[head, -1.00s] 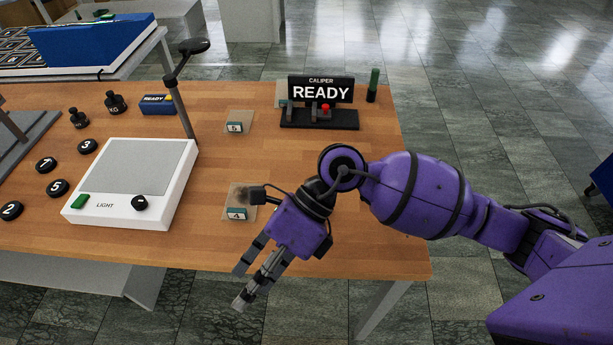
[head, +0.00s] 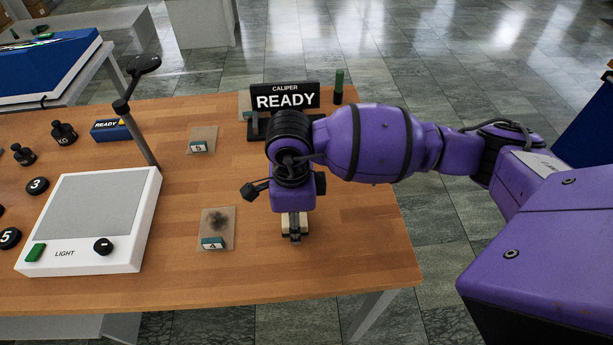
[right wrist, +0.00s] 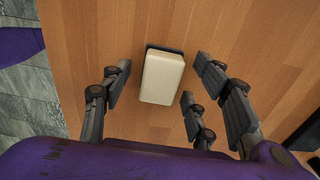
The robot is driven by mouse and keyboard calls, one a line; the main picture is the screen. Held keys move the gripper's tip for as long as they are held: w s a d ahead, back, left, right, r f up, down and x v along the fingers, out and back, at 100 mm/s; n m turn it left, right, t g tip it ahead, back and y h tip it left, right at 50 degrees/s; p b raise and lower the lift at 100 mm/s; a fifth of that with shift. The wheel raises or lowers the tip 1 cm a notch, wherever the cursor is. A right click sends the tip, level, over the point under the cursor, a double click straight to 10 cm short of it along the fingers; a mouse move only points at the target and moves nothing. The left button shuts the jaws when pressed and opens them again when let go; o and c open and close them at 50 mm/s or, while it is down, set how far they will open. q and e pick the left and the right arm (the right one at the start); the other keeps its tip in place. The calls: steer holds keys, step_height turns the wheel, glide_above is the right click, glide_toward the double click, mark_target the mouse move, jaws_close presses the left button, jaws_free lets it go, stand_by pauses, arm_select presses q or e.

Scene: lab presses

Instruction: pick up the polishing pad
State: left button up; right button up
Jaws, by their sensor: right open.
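The polishing pad (right wrist: 163,78) is a cream block with a dark edge, lying on the wooden table. In the right wrist view it sits between the fingers of my right gripper (right wrist: 158,82), which is open, with wood showing between the pad and the fingers on both sides. In the head view my right gripper (head: 295,235) points down over the pad (head: 284,228), which is mostly hidden behind the fingers. My left gripper is out of view.
Left of the gripper lies a smudged card marked 4 (head: 218,222), with another card (head: 202,140) behind it. A white light box (head: 95,215) stands further left. The caliper sign (head: 285,97) is behind my arm. The table to the right is clear.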

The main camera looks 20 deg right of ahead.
steer(key=shift+f, duration=0.2)
steer(key=c, duration=1.2)
steer(key=shift+r, duration=0.1)
steer(key=shift+r, duration=0.65)
steer(key=s+a+r, duration=0.7)
steer(key=s+r, duration=0.4)
steer(key=s, duration=0.1)
steer(key=shift+a+r, duration=0.25)
